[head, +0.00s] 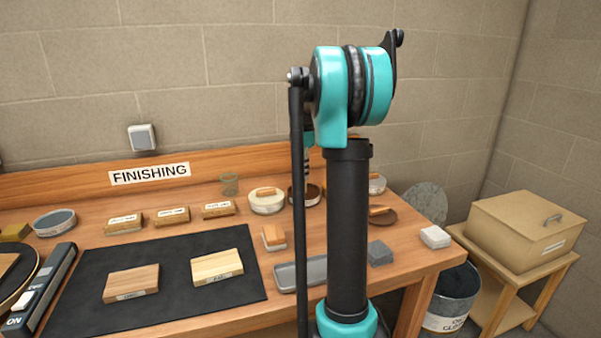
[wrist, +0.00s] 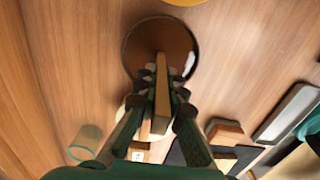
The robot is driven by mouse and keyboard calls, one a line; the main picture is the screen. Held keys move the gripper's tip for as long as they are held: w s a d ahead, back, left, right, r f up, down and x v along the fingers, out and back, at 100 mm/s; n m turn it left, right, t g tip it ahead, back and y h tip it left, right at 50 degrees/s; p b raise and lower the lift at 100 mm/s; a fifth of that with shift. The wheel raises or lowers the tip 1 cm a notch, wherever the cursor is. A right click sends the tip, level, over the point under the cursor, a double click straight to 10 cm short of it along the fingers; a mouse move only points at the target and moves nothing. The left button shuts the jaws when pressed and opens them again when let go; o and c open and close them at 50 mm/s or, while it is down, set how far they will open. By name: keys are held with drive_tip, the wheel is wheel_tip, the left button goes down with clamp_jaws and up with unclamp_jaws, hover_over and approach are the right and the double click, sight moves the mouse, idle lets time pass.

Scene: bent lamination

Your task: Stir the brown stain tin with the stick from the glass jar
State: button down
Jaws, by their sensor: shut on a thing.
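The brown stain tin (wrist: 135,51) is round with a dark rim and brown liquid, and sits upright below my gripper in the wrist view. In the head view the brown stain tin (head: 315,190) is partly hidden behind my arm. My gripper (wrist: 163,88) is shut on a flat wooden stick (wrist: 161,72). The stick's far end lies over or in the brown liquid; I cannot tell how deep. The glass jar (wrist: 85,143) stands apart at the lower left of the wrist view, and the greenish jar (head: 229,183) stands at the bench's back in the head view.
A cream tin (head: 267,207) with a wooden-handled brush stands left of the brown tin. A grey tray (head: 290,275), a brown dish (head: 384,219) and several wooden blocks are around it. A black mat (head: 190,300) holds two wood samples. A white block (head: 435,237) lies near the right edge.

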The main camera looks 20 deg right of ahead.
drive_tip(key=shift+r, duration=0.15)
drive_tip(key=shift+r, duration=1.9)
drive_tip(key=shift+r, duration=2.5)
